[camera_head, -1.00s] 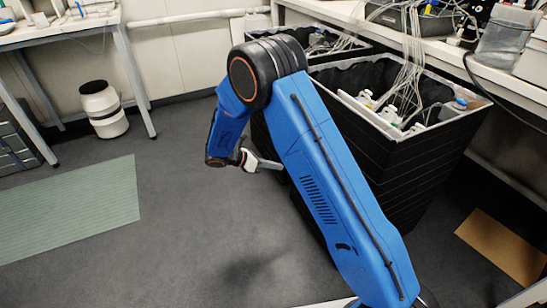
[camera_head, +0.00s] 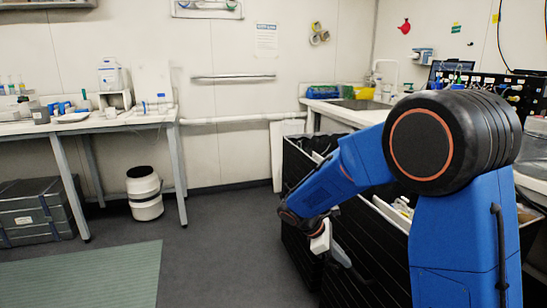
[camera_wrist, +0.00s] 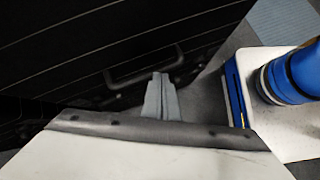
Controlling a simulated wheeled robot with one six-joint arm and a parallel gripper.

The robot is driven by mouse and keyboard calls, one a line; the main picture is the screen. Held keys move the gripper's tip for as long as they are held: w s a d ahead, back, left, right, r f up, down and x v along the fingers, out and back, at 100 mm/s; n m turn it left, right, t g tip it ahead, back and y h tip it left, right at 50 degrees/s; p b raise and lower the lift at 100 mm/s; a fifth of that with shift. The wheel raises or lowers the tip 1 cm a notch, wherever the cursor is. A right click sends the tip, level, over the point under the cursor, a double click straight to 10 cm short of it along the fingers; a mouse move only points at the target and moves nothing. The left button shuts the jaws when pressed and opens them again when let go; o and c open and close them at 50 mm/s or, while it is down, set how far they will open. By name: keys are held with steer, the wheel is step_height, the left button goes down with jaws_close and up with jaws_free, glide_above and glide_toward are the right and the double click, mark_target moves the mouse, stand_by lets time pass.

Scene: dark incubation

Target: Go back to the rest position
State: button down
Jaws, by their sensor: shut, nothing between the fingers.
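My gripper (camera_head: 341,256) is at the end of my blue arm in the head view, pointing down and to the right beside the black bins. In the wrist view its grey fingers (camera_wrist: 162,98) are together with nothing between them. They point towards the dark side of a bin with a handle (camera_wrist: 144,68). The fingers look apart from the bin, but the exact gap is hard to tell.
The black bins (camera_head: 345,262) stand close to my arm. A left bench (camera_head: 85,127) holds lab items, with a white and black canister (camera_head: 145,196) below. A sink counter (camera_head: 345,113) is at the back right. The floor (camera_head: 215,255) in the middle is clear.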

steer(key=s+d+r+m+t+y, duration=0.1)
steer(key=s+d+r+m+y, duration=0.15)
steer(key=s+r+m, duration=0.4)
steer(key=s+d+r+m+y, duration=0.1)
steer(key=s+d+r+y, duration=0.2)
steer(key=s, duration=0.6)
steer(key=s+d+r+m+t+y, duration=0.1)
steer(key=s+r+m+t+y, duration=0.1)
steer(key=s+m, duration=0.6)
steer(key=s+r+t, duration=0.1)
steer(key=s+t, duration=0.1)
steer(key=s, duration=0.5)
